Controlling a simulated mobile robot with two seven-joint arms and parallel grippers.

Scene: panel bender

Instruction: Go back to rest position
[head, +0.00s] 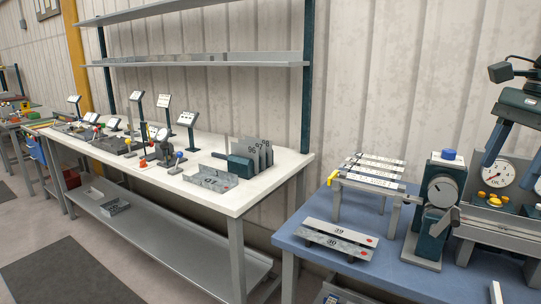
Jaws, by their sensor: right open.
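My right gripper (503,168) shows at the right edge, above the blue table. Its dark body is at the top, with two blue fingers slanting down and apart. It is open, and I see nothing held between the fingers. The fingers overlap a round dial gauge and the fixture behind them, and I cannot tell how far they are from these. Part of the arm is cut off by the right edge. My left gripper is not in view.
The blue table (298,232) holds a dial-gauge stand (433,215), a small rack with marked strips (368,181) and two marked strips (340,236). A white workbench (272,193) with tools and plates stands at left. Floor shows at lower left.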

